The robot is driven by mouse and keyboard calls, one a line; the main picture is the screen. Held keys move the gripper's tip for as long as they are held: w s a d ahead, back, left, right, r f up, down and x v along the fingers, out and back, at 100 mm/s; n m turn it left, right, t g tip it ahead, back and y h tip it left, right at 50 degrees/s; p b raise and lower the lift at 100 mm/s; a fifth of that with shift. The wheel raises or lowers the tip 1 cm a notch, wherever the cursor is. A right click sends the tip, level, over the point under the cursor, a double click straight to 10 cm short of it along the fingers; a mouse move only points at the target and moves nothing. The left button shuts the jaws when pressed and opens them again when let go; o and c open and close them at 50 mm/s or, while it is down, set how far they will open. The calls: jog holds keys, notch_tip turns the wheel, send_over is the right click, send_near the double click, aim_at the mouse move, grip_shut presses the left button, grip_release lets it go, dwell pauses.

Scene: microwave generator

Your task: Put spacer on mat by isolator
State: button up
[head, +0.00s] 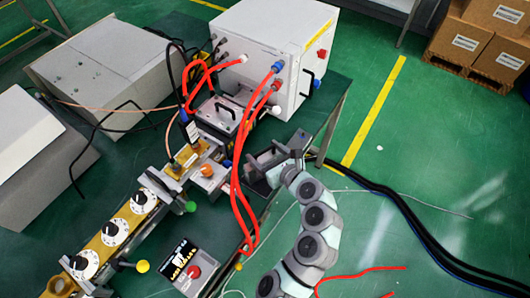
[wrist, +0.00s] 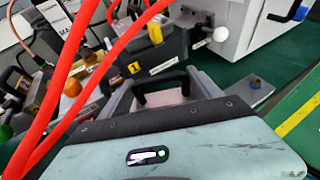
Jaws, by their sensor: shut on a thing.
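My gripper (head: 265,165) is at the right of the bench, beside the hanging red hoses. In the wrist view my gripper (wrist: 162,92) is shut on a pale block with a black handle, which I take to be the spacer (wrist: 162,97). My own wrist body hides its lower part. A dark block with black handles (head: 222,113), perhaps the isolator, stands on the bench to the upper left of my gripper. In the wrist view a dark block with a yellow label (wrist: 150,62) is just beyond the held block. I cannot make out the mat clearly.
Red hoses (head: 236,190) hang close left of my gripper and cross the wrist view. A white cabinet (head: 270,50) stands behind. A waveguide line with several dials (head: 114,232) runs to the lower left. Dark cables (head: 400,205) lie on the floor at right.

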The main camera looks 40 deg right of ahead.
jog(key=o, duration=2.1)
jog(key=shift+f, duration=0.1)
jog(key=shift+c, duration=0.2)
jog(key=shift+r, duration=0.2)
jog(key=p+v, duration=0.1)
jog(key=v, duration=1.1)
jog(key=shift+p, duration=0.3)
jog(key=shift+r, duration=0.1)
